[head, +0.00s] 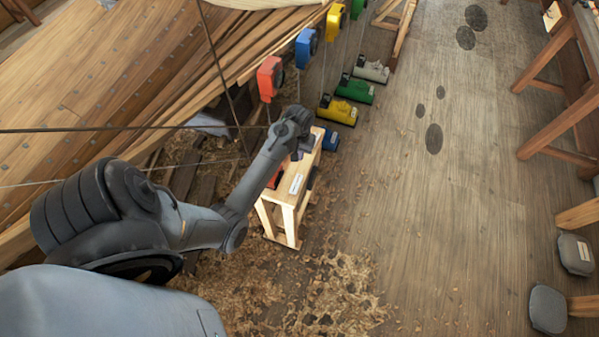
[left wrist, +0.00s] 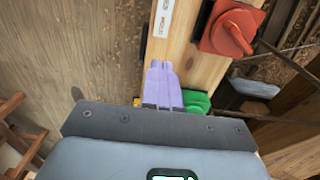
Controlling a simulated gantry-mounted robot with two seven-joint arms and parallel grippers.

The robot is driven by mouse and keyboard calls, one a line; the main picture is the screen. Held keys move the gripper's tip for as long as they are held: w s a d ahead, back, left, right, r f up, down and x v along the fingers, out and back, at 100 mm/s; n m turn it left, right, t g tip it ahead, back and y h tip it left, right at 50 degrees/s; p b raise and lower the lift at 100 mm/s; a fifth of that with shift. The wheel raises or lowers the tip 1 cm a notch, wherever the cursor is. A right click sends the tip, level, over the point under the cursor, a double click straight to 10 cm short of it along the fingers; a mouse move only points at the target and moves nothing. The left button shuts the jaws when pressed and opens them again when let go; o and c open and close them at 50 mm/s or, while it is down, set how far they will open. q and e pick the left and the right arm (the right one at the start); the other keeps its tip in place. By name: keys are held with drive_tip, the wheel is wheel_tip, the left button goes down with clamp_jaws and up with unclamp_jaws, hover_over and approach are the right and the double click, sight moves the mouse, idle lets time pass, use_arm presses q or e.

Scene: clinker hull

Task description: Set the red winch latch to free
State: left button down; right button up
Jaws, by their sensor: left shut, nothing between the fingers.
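In the head view a bit of red (head: 274,181) shows beside the wooden stand (head: 291,207), mostly hidden by my arm. My left gripper (head: 299,153) is over the stand's far end. In the left wrist view its shut, empty fingers (left wrist: 163,68) are over the beam, to the left of the red part and apart from it. My right gripper is not in view.
Blue (head: 330,139), yellow (head: 338,110), green (head: 354,89) and grey (head: 371,70) winches stand behind the stand. A red block (head: 270,78) hangs by the planked hull, with dark ropes nearby.

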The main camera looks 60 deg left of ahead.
sight(299, 176)
use_arm(q)
wheel_tip(299, 176, down, 14)
drive_tip(key=shift+r+b, duration=0.15)
drive_tip(key=shift+b, duration=0.25)
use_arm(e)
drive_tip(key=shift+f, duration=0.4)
